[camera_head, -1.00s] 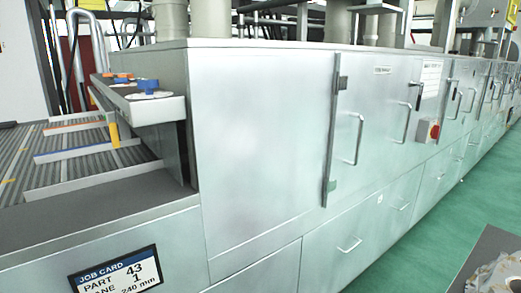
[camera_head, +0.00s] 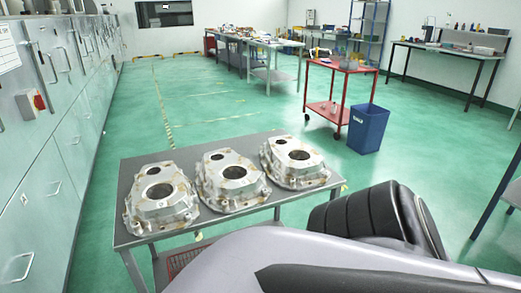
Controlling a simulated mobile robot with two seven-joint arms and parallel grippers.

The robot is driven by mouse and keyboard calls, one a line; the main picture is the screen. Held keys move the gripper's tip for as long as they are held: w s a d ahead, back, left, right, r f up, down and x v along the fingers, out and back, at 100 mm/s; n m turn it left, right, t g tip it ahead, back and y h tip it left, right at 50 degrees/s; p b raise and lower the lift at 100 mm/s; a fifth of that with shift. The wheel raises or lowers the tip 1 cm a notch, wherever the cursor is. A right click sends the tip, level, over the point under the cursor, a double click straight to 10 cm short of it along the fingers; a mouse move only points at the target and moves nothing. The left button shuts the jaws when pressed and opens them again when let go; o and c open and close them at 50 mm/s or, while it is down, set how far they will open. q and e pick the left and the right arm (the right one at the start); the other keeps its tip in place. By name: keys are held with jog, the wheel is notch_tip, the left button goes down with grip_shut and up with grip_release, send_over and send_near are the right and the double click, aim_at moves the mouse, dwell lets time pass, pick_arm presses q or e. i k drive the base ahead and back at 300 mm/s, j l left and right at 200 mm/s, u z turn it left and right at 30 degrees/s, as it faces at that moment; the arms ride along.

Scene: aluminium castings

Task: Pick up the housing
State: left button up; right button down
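Three cast aluminium housings lie in a row on a grey table (camera_head: 133,165) in the head view. The left housing (camera_head: 137,201), the middle housing (camera_head: 212,187) and the right housing (camera_head: 278,166) each show a large round hole and a smaller one. The right housing sits near the table's right end. One of my arms fills the lower right of the view, in front of the table. Neither gripper shows in this view.
A long row of metal cabinets (camera_head: 75,130) runs along the left. A blue bin (camera_head: 368,128) and a red cart (camera_head: 330,110) stand beyond the table. Workbenches (camera_head: 445,55) line the back and right. The green floor (camera_head: 230,105) between is mostly clear.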

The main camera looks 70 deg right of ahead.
aim_at(225, 172)
jog(key=z, duration=0.4)
jog(key=l+z, duration=0.1)
jog(key=z, duration=0.3)
jog(key=i+z, duration=0.1)
jog(key=z, duration=0.75)
jog(key=i+z, duration=0.1)
jog(key=z, duration=0.3)
